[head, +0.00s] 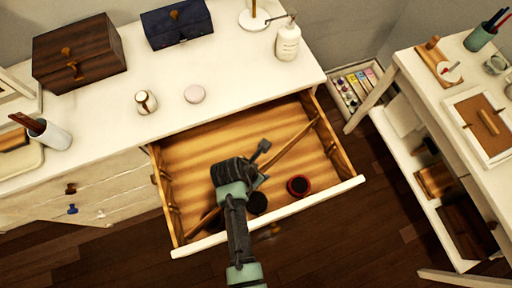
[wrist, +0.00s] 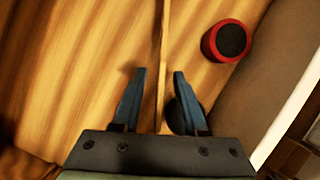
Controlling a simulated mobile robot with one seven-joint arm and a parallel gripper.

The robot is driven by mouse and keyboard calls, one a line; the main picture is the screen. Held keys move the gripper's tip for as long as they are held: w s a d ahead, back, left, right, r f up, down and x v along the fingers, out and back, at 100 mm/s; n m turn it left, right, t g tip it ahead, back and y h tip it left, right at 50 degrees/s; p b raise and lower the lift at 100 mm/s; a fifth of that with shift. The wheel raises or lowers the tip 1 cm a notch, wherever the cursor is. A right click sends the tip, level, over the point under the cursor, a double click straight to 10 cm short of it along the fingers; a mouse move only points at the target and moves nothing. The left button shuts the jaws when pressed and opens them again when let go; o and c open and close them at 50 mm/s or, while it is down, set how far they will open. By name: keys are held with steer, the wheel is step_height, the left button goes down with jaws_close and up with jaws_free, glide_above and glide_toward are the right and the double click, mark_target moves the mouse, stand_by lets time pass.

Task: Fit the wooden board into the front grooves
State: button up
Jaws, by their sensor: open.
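The wooden board (head: 290,140) is long and thin. It lies diagonally across the open drawer (head: 190,148), from the back right to the front left, apparently standing on edge. My gripper (head: 262,165) is over its middle and hides part of it. In the wrist view the board (wrist: 162,50) runs between the two blue fingers of my gripper (wrist: 158,90), with a gap on each side. The fingers are open and do not grip it. Small wooden groove pieces show on the drawer's left wall (head: 172,207) and right wall (head: 331,148), near the front.
A round red-rimmed black container (head: 298,186) lies in the drawer, right of my gripper. A black round item (head: 257,203) sits close to the gripper, partly hidden behind a finger in the wrist view. The white dresser top (head: 225,70) is above. A side table (head: 440,110) stands right.

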jaws_close()
steer(key=shift+r, duration=0.1)
stand_by(1.3)
